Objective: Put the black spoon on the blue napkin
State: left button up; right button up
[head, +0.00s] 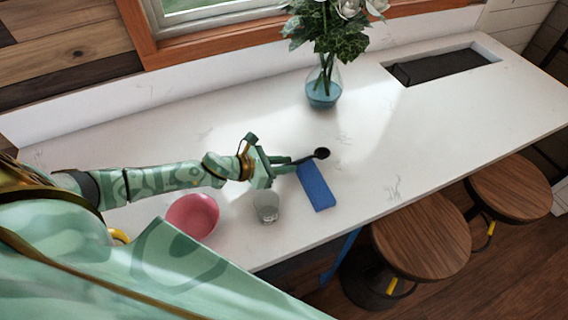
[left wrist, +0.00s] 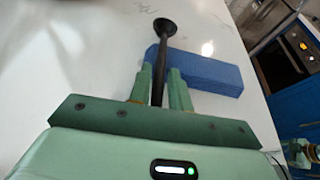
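The black spoon (head: 322,153) lies between the fingers of my left gripper (head: 284,164), its bowl pointing away from the hand. In the left wrist view the spoon's handle (left wrist: 158,75) runs between the two fingers (left wrist: 159,88), which are closed about it. The blue napkin (head: 315,187) is a folded strip on the white counter. The spoon passes by the napkin's far end, with its bowl beyond the edge. The napkin also shows in the left wrist view (left wrist: 212,75), partly behind the right finger. I cannot tell whether the spoon touches it.
A clear glass (head: 266,207) and a pink bowl (head: 192,216) stand near the counter's front edge. A vase of flowers (head: 323,90) stands at the back, left of a dark sink (head: 440,66). The counter right of the napkin is clear. Wooden stools (head: 420,232) stand in front.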

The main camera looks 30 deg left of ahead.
pick_arm(q)
jog(key=shift+o, duration=0.8)
jog(key=shift+r, duration=0.1)
jog(key=shift+s+a+r, duration=0.1)
jog(key=shift+r, duration=0.05)
jog(key=b+v, duration=0.1)
jog(key=v, duration=1)
jog(key=shift+s+a+r, duration=0.1)
jog(key=shift+s+a, duration=0.15)
jog(key=shift+s, duration=0.05)
